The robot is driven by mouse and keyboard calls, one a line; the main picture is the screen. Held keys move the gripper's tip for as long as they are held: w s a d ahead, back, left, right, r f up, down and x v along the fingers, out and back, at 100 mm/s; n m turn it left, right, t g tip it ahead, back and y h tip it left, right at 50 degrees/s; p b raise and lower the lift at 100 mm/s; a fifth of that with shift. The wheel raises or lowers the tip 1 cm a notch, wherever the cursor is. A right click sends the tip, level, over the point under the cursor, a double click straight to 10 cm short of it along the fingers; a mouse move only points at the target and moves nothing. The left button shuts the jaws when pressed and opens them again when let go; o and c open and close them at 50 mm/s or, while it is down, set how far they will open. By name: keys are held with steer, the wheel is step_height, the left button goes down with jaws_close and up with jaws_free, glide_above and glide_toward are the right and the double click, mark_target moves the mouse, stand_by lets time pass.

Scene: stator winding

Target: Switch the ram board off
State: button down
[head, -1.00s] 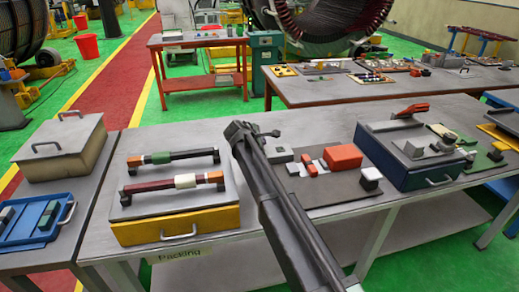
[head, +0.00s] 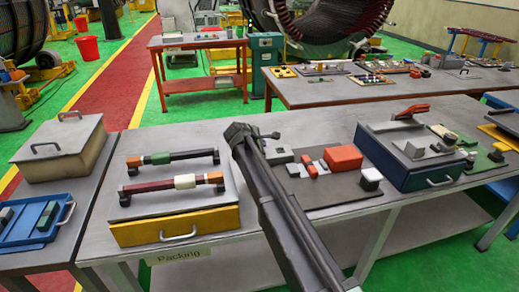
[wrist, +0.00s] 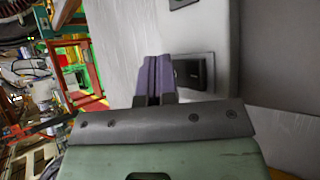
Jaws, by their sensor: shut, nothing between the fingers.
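In the wrist view, a black rocker-like switch (wrist: 190,72) sits in a grey plate on a pale panel (wrist: 222,35). This looks like the ram board's switch, but its on or off position cannot be told. My gripper (wrist: 158,60) is shut and empty, its purple fingers pressed together just left of the switch in the picture. Whether the fingertips touch the plate or panel is unclear. In the head view my dark arm reaches up across the packing bench, and the fingers cannot be made out there. I cannot pick out the switch in the head view.
The packing bench (head: 300,222) holds a yellow drawer box (head: 205,230) with rods on top, a mat with a red block (head: 343,158), and a blue drawer unit (head: 400,172). A second bench (head: 330,93) and a red table (head: 200,88) stand behind.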

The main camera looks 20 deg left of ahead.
steer(key=shift+r, duration=0.15)
steer(key=shift+s+r+p, duration=0.1)
steer(key=shift+r+p, duration=0.5)
steer(key=shift+p, duration=0.15)
steer(key=r+p, duration=0.5)
steer(key=shift+s+d+r, duration=0.1)
steer(key=shift+s+d, duration=0.15)
steer(key=shift+s, duration=0.05)
